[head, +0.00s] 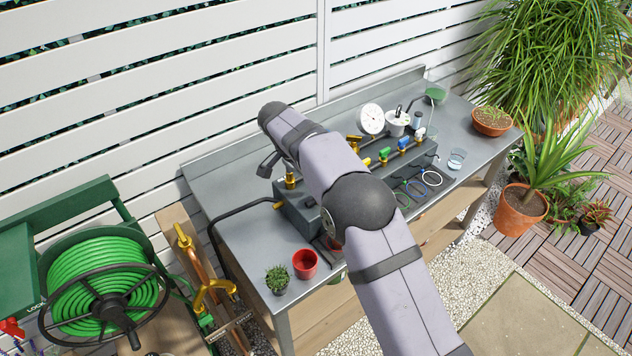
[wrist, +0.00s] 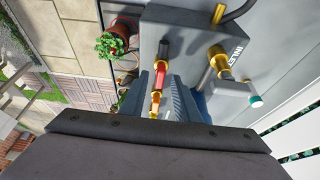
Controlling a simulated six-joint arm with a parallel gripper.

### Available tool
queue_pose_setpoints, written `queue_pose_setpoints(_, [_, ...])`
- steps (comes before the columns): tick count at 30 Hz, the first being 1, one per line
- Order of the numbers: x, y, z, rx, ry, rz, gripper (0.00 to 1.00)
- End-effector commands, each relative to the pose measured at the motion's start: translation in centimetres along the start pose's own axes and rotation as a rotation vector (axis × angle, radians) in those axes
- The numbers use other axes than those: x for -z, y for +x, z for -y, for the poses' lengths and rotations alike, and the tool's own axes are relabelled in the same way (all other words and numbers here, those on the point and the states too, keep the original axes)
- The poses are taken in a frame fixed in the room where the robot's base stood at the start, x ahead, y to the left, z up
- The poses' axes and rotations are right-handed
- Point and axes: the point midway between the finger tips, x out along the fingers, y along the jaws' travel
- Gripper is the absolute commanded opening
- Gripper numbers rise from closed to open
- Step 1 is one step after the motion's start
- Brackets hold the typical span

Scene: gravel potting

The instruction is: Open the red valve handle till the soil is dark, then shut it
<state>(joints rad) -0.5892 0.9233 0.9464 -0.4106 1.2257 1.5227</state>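The red valve handle (wrist: 159,76) shows in the wrist view, with brass parts at both ends, beside the grey inlet block. The fingers of my gripper (wrist: 158,92) are on either side of it with a narrow gap; I cannot tell whether they touch it. In the head view my arm hides the red handle and most of the gripper. The red pot also shows in the wrist view (wrist: 122,22).
A small green plant (head: 277,279) stands left of the red pot. A black pipe (head: 240,212) bends over the bench. Yellow (head: 384,154), green and blue valves line the block on the right. A white gauge (head: 372,119) stands behind. The bench's left back is clear.

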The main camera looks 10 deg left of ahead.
Motion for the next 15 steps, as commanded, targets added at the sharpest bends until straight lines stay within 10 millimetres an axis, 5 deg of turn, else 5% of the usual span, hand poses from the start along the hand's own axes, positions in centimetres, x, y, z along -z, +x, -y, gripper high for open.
queue_pose_setpoints(8, [0.0,-0.7,0.1,0.002,-0.001,-0.001,0.29])
queue_pose_setpoints(15, [-0.1,-3.9,0.1,0.004,-0.001,-0.001,0.29])
